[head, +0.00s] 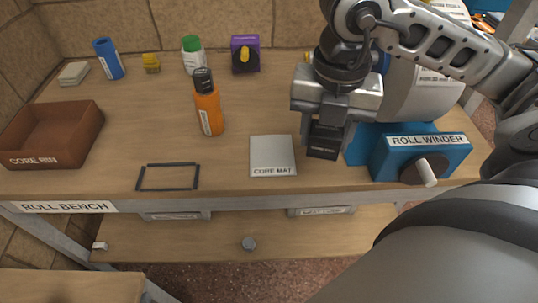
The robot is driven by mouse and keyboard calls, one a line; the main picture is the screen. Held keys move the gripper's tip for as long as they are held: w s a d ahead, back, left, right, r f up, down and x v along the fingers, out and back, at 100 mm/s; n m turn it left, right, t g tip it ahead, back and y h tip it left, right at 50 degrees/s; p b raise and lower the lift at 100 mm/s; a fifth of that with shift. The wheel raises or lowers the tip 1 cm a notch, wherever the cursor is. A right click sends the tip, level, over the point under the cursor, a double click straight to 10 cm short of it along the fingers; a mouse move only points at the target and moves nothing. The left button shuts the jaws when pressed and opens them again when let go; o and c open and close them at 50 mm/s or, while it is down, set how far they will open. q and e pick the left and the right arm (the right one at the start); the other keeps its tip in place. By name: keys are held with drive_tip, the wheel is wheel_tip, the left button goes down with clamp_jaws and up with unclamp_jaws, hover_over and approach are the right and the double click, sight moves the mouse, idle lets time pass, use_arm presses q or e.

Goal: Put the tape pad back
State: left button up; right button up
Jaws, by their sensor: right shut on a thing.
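My right gripper (326,135) points down at the right of the bench, between the core mat and the roll winder. It is shut on a dark block (323,151) with small lettering that I cannot read clearly. The block is at or just above the bench top; I cannot tell if it touches. Which thing is the tape pad is not clear; the held dark block may be it. A thin dark rectangular outline (168,189) lies on the bench left of the core mat, with bare wood inside. My left gripper is not in view.
The core mat (272,157) lies just left of the gripper, the blue roll winder (385,150) just right. An orange bottle (208,112) stands mid-bench. The brown core bin (45,128) is at left. Several small items line the back. Bench around the outline is clear.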

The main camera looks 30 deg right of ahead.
drive_tip(key=shift+s+d+f+m, duration=0.1)
drive_tip(key=shift+d+f+m, duration=0.05)
drive_tip(key=shift+m, duration=0.35)
drive_tip(key=shift+w, duration=0.25)
drive_tip(key=w+a+f+p, duration=0.1)
drive_tip(key=w+f, duration=0.2)
drive_tip(key=w, duration=0.5)
hover_over(269, 153)
drive_tip(key=f, duration=0.3)
drive_tip(key=s+f, duration=0.1)
drive_tip(key=f, duration=0.1)
drive_tip(key=shift+d+f, duration=0.1)
drive_tip(key=shift+f, duration=0.25)
drive_tip(key=shift+w+f, duration=0.55)
drive_tip(key=shift+f, duration=0.2)
wheel_tip(269, 153, down, 2)
drive_tip(key=shift+f+p, duration=0.2)
drive_tip(key=shift+p, duration=0.3)
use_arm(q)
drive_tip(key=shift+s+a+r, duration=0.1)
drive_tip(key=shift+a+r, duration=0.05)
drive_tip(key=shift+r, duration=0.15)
use_arm(e)
drive_tip(key=shift+f, duration=0.15)
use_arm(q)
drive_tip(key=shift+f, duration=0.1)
use_arm(e)
drive_tip(key=shift+f, duration=0.1)
